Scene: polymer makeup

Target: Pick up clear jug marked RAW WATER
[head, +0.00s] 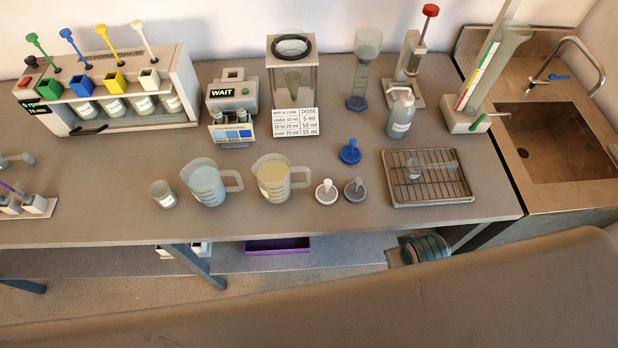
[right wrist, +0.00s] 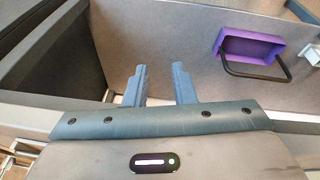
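Two clear jugs with handles on their right stand upright near the front edge of the bench in the head view. The left jug (head: 206,184) holds pale bluish liquid; the right jug (head: 273,181) holds yellowish, cloudy-looking liquid. I cannot read a RAW WATER mark on either one. My right gripper (right wrist: 159,86) shows in the right wrist view with its two fingers apart and nothing between them. It is away from both jugs, which that view does not show. My left gripper is not in view.
A small jar (head: 162,194) stands close left of the jugs, and two round stoppers (head: 326,192) close right. A wire rack (head: 428,190) lies farther right, before the sink (head: 565,140). A purple tray (right wrist: 258,47) sits below bench level. Bench behind the jugs is fairly clear.

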